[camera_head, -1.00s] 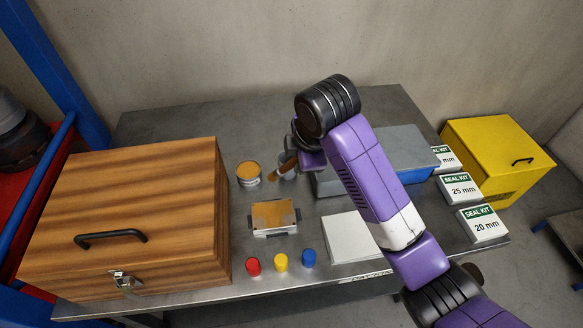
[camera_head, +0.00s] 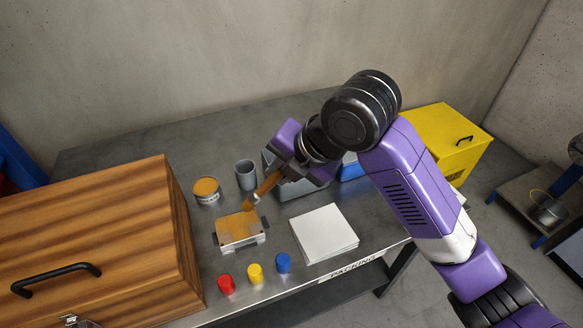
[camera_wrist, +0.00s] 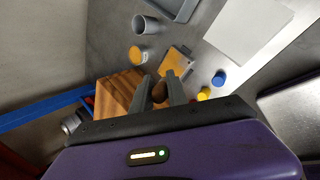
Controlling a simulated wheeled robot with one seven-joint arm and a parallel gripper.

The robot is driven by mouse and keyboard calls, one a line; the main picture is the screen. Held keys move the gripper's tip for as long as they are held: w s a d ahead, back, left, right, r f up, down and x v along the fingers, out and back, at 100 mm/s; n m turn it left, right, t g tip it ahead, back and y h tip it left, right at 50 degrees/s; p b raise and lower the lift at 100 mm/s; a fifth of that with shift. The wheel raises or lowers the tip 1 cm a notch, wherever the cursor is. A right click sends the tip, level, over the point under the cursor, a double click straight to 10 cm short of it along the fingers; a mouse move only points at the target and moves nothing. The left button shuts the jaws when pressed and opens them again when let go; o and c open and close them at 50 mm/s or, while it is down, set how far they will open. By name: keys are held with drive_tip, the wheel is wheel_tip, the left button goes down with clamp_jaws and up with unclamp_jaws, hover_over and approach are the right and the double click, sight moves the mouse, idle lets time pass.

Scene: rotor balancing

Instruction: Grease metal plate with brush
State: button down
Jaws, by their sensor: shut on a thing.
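My gripper (camera_head: 280,174) is shut on the wooden brush (camera_head: 267,186), which slants down to the left. The brush's orange-brown bristles are at the back right corner of the metal plate (camera_head: 238,229); I cannot tell whether they touch it. The plate's top is mostly orange-brown, on a pale block with dark tabs at its sides. An open tin (camera_head: 207,191) with orange-brown contents stands behind the plate. In the wrist view, the brush's brown end (camera_wrist: 160,92) shows between my gripper's fingers (camera_wrist: 160,97), with the plate (camera_wrist: 174,62) beyond.
A grey cup (camera_head: 246,174) stands right of the tin. Red (camera_head: 226,285), yellow (camera_head: 255,274) and blue (camera_head: 283,263) caps line the front. White sheets (camera_head: 323,233) lie to the right. A large wooden box (camera_head: 90,240) stands left. A grey bin (camera_head: 290,188) is partly behind my gripper.

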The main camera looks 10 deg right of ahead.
sight(257, 196)
drive_tip(key=shift+d+f, duration=0.1)
drive_tip(key=shift+d, duration=0.05)
wheel_tip(257, 196, down, 5)
drive_tip(key=b, duration=0.3)
idle(0.4)
